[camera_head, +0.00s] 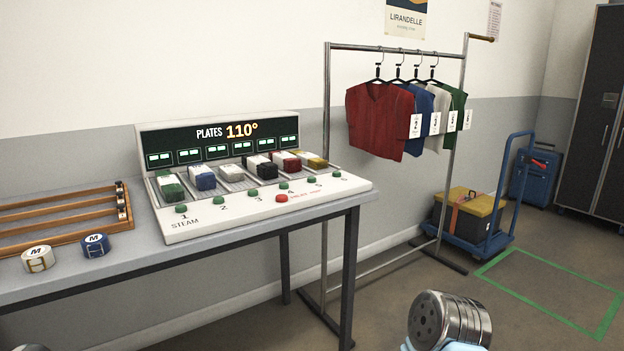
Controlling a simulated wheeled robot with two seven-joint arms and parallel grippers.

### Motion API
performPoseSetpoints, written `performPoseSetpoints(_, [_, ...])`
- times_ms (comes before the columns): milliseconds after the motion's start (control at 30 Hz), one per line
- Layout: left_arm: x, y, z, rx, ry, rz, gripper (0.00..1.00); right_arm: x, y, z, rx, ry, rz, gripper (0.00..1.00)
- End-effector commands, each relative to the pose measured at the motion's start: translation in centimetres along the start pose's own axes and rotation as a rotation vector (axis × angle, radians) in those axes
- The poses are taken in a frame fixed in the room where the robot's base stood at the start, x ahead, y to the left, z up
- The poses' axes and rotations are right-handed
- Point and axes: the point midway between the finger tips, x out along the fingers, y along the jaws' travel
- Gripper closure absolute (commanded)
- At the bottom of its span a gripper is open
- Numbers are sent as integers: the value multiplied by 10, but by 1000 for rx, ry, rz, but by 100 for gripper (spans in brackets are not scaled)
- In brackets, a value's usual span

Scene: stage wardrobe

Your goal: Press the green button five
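A pale control panel (346,187) stands on the table, with a row of green buttons along its front edge, numbered 1 to 6 from left to right. The green button five (311,180) is second from the right, just above the printed 5. Green button four (284,186) is on its left and green button six (337,174) on its right. A red button (281,198) sits in front of button four. The display reads "PLATES 110°". Neither of my grippers shows, and nothing visible touches the buttons.
Folded coloured cloths lie in the panel's slots. A wooden rack (62,211), white belt roll (38,259) and blue belt roll (95,245) are on the grey table (150,254). A clothes rail (400,48) with shirts and a blue trolley (470,242) stand right. Space above the buttons is clear.

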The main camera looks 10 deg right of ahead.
Motion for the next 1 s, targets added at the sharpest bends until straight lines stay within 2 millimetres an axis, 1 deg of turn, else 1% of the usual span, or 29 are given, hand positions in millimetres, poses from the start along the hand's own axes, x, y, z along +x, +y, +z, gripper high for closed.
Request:
performPoseSetpoints(33, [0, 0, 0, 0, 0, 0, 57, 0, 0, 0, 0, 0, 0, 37])
performPoseSetpoints(67, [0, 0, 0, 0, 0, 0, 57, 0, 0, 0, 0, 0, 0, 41])
performPoseSetpoints(433, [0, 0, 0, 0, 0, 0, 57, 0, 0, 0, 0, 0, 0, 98])
performPoseSetpoints(467, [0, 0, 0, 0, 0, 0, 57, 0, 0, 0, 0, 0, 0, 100])
performPoseSetpoints(1000, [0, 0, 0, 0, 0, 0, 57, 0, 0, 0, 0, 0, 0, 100])
